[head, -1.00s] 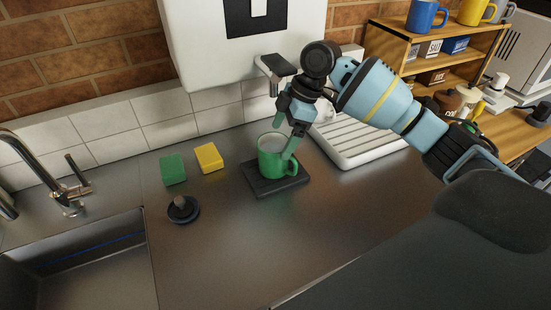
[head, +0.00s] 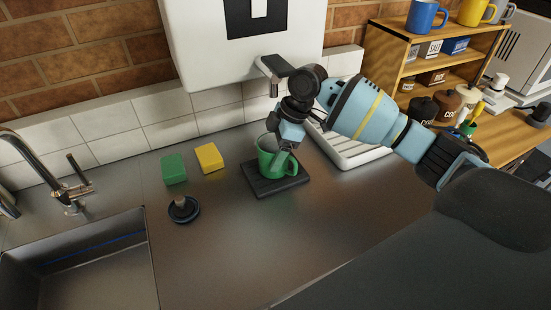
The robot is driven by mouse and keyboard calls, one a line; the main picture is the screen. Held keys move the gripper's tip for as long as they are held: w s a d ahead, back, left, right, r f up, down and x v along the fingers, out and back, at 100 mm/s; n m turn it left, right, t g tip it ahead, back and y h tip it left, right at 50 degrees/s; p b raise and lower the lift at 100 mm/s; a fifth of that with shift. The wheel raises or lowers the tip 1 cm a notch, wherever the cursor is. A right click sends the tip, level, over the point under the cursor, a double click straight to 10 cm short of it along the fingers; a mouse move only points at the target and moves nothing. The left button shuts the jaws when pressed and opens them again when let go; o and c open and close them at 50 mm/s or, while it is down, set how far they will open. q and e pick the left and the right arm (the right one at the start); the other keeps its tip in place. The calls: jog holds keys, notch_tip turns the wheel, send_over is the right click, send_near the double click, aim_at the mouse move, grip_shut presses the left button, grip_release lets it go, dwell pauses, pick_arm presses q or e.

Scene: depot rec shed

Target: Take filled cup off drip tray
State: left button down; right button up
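The green cup (head: 266,163) stands upright on the dark drip tray (head: 262,191), below the spout of the white wall dispenser (head: 240,55). Its handle is at the right. The pale contents that showed inside are now mostly covered by my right gripper. My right gripper (head: 279,153) is down at the cup's rim and handle side, with a finger in front of the cup's upper wall. The other finger is largely hidden, so I cannot tell whether they are closed on the cup. My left gripper is out of view.
A green sponge (head: 174,169), a yellow sponge (head: 209,158) and a black sink plug (head: 183,209) lie left of the tray. The sink (head: 75,262) and tap (head: 40,170) are farther left. A white draining rack (head: 352,150) is behind right. The steel counter (head: 270,245) in front is clear.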

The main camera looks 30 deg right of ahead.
jog(key=shift+r, duration=0.1)
jog(key=c, duration=0.9)
jog(key=shift+r, duration=0.5)
jog(key=shift+s+r, duration=0.2)
jog(key=shift+r, duration=0.45)
jog(key=shift+s+r, duration=0.2)
jog(key=shift+r, duration=0.4)
jog(key=s, duration=1.1)
jog(key=s+a, duration=0.1)
jog(key=s, duration=0.5)
jog(key=shift+s+p, duration=0.1)
jog(key=shift+p, duration=0.25)
